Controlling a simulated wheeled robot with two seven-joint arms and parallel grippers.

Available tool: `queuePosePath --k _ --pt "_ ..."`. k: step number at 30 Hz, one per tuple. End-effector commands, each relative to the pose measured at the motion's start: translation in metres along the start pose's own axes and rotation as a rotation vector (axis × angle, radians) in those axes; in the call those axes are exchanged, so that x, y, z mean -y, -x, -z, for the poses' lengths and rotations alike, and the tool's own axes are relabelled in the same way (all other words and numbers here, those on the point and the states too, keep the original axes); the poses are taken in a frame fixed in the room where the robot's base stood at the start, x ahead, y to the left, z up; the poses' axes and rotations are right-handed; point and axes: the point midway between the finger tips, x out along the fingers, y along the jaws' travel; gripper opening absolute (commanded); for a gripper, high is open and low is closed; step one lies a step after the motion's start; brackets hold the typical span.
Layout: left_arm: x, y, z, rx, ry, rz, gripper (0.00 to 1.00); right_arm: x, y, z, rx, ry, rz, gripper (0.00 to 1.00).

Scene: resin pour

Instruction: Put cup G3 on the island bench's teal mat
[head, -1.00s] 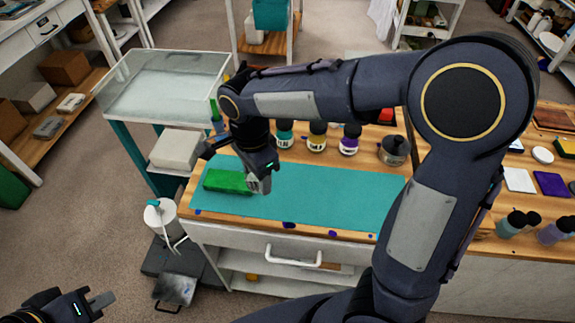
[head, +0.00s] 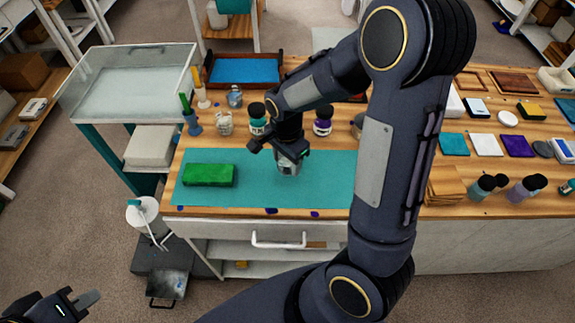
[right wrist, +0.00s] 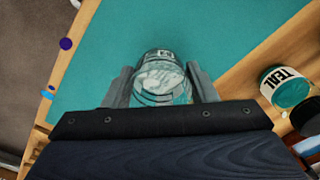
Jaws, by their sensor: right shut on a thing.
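A clear cup (head: 288,169) is between the fingers of my right gripper (head: 289,161), over the middle of the teal mat (head: 240,193). The right wrist view shows the clear cup (right wrist: 160,80) upright between both fingers, with a small dark-on-white label at its far rim; the label is too small to read surely. The mat (right wrist: 215,35) shows behind it. I cannot tell whether the cup's base touches the mat. My left gripper (head: 88,298) is at the bottom left, away from the bench, and its finger gap is unclear.
A green block (head: 208,175) lies on the mat's left part. Other clear cups (head: 224,123) and labelled bottles (head: 257,120) stand behind the mat. A teal-labelled jar (right wrist: 286,88) stands off the mat's edge. The mat's front strip is clear.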

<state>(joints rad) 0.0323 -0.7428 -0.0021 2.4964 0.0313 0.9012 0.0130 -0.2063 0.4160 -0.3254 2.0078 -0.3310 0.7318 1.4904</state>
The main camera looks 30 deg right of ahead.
Motion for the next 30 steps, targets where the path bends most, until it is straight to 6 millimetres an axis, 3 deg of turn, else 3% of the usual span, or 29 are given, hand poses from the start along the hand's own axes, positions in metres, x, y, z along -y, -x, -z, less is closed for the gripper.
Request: queuePosePath --k 7,19,20,24,30 --pt "-0.003 0.007 0.004 0.0 0.0 0.0 0.0 -0.002 -0.031 0.003 0.0 0.0 -0.005 0.31" --pt "-0.001 0.002 0.001 0.0 0.0 0.0 0.0 -0.001 -0.038 0.003 0.0 0.0 0.0 0.31" --pt "-0.002 0.003 0.002 0.0 0.0 0.0 0.0 -0.001 -0.037 0.003 0.0 0.0 0.0 0.55" --pt "-0.002 0.004 0.002 0.0 0.0 0.0 0.0 -0.001 -0.036 0.003 0.0 0.0 0.0 0.73" --pt "-0.002 0.004 0.002 0.0 0.0 0.0 0.0 -0.001 -0.036 0.003 0.0 -0.001 0.0 0.74"
